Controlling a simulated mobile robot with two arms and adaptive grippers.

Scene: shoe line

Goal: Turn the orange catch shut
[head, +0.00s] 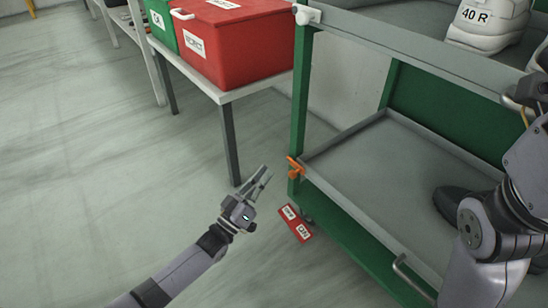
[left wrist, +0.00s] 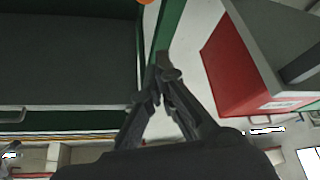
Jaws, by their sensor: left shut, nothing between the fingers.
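The orange catch (head: 295,167) is on the green corner post of the cart, level with the lower tray's edge, with its arm sticking out a little from the post. A bit of orange shows at the top edge of the left wrist view (left wrist: 145,2). My left gripper (head: 265,177) is shut and empty, to the left of the catch and slightly below it, apart from it. Its fingertips also show in the left wrist view (left wrist: 160,72). My right arm comes in at the right edge; its fingers do not show.
The green cart's post (head: 300,95) rises beside a grey lower tray (head: 350,195) holding a dark shoe (head: 450,203). White shoes (head: 488,22) stand on the upper tray. A red box (head: 235,45) sits on a side table (head: 250,91). A red tag (head: 295,222) hangs below the catch. Floor at left is clear.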

